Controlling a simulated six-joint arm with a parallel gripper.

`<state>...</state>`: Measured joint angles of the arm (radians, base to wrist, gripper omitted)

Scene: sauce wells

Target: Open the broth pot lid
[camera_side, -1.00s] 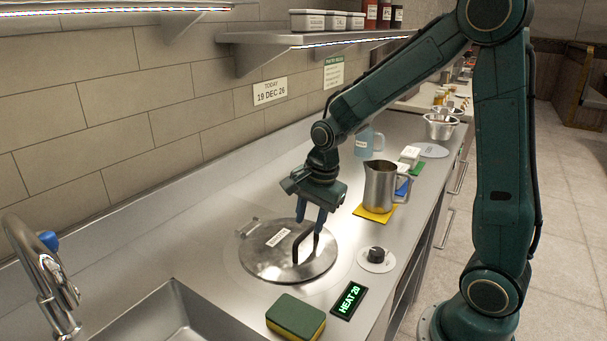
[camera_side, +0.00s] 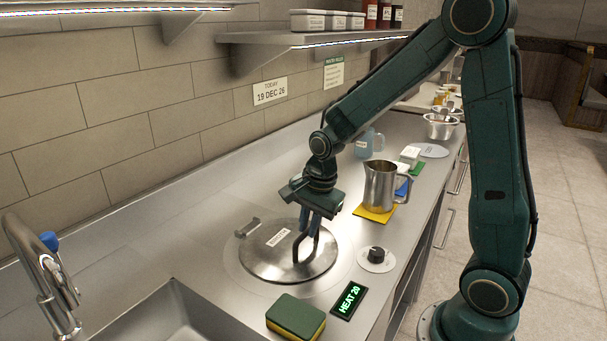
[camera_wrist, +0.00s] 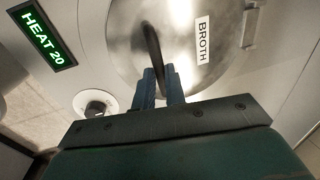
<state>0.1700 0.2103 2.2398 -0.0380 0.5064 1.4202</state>
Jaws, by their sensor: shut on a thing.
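The broth pot lid (camera_side: 265,255) is a round steel disc with a white label, set in the counter. It lies flat over the pot, with its hinge (camera_side: 247,228) at the back left. A dark loop handle (camera_side: 296,252) stands up at its right side. My gripper (camera_side: 312,228) is above that side of the lid, its blue fingers shut on the handle. In the wrist view the lid (camera_wrist: 185,70) carries a "BROTH" label, and the fingers (camera_wrist: 162,88) sit on either side of the handle (camera_wrist: 152,48). The pot's inside is hidden.
A heat knob (camera_side: 376,255), a "HEAT 20" display (camera_side: 348,300) and a green-yellow sponge (camera_side: 296,317) lie near the front. A steel pitcher (camera_side: 381,187) on a yellow mat stands right of my gripper. A sink (camera_side: 180,322) and faucet are front left.

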